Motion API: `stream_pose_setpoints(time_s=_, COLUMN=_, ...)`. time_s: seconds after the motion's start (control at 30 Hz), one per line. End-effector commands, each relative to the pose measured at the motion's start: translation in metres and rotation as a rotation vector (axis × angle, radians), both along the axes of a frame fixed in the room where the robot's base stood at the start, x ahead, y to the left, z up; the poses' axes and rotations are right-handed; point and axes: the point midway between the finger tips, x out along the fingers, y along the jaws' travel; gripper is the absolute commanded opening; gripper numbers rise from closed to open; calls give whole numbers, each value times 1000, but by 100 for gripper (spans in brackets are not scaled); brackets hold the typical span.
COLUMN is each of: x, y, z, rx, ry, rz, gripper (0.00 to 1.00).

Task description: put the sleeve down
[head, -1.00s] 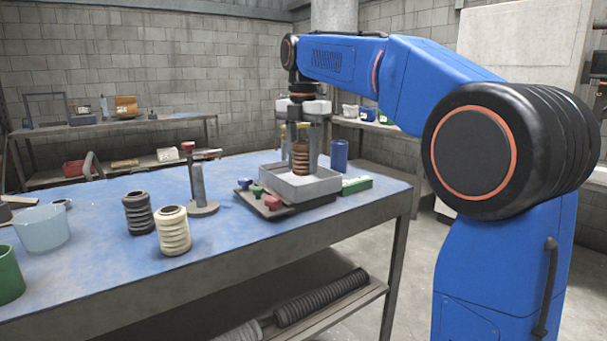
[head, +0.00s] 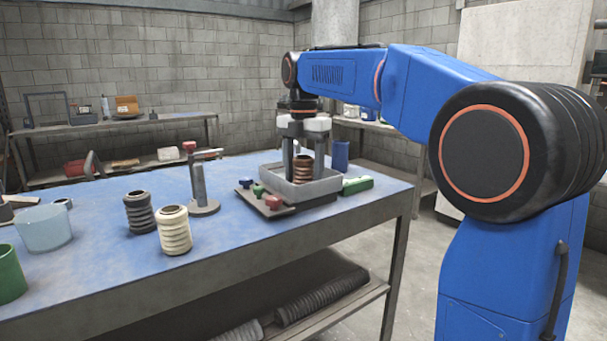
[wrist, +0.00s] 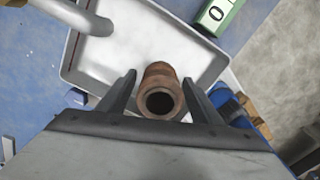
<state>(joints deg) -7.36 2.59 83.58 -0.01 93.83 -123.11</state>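The brown ribbed sleeve (head: 303,168) stands upright inside the shallow grey tray (head: 325,187). The tray's front wall hides its lower end, so I cannot tell whether it touches the tray floor.
A post with a side arm and red knob (head: 198,185) stands left of the tray. Red and green knobs sit on the tray's front left. Dark (head: 139,213) and cream (head: 174,231) ribbed sleeves stand further left.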

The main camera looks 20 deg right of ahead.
Motion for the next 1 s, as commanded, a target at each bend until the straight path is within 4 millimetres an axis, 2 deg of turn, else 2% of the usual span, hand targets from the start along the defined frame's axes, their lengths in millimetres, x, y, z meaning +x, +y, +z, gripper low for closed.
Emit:
stream_pose_setpoints(time_s=0.13, x=0, y=0, z=2, rx=0, ry=0, rz=0, gripper=59)
stream_pose_setpoints(time_s=0.27, x=1, y=0, z=12, rx=1, ry=-2, rz=0, gripper=59)
stream_pose_setpoints(time_s=0.7, x=1, y=0, z=92, rx=1, ry=-2, rz=0, gripper=59)
stream_pose_setpoints(time_s=0.83, x=1, y=0, z=109, rx=1, ry=-2, rz=0, gripper=59)
stream_pose_setpoints(time_s=1.0, x=0, y=0, z=120, rx=1, ry=-1, rz=0, gripper=59)
